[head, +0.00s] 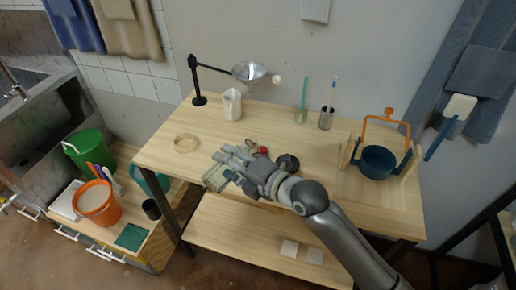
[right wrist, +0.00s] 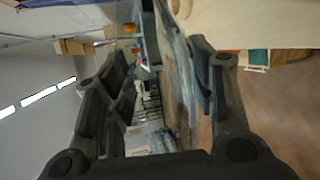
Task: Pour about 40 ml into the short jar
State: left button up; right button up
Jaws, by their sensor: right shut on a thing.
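My right gripper (head: 225,170) comes in from the lower right over the front left part of the wooden table. It is shut on a pale, see-through vessel (head: 214,179) near the table's front edge. In the right wrist view the fingers (right wrist: 165,95) stand on both sides of this vessel (right wrist: 178,75), which looks glassy and streaked. Its contents and exact tilt are unclear. A white faceted jug (head: 232,105) stands upright at the back, apart from the gripper. I cannot tell which vessel is the short jar. My left gripper is not in view.
A pale ring (head: 186,143) lies left on the table (head: 310,160). Small red and brown items (head: 262,148) lie beside the gripper. A black lamp-like stand (head: 195,80), a dark cup (head: 326,119) and a blue pot in a frame (head: 378,162) stand around. The middle right is clear.

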jog(key=shift+w+d+n+t, duration=0.15)
jog(key=shift+n+t, duration=0.15)
jog(key=shift+n, duration=0.3)
jog(key=shift+w, duration=0.1)
pick_arm(q)
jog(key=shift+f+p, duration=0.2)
jog(key=shift+p, duration=0.1)
pick_arm(e)
jog(key=shift+w+d+r+n, duration=0.1)
jog(key=shift+d+r+n, duration=0.05)
jog(key=shift+r+n, duration=0.35)
dwell(0.8)
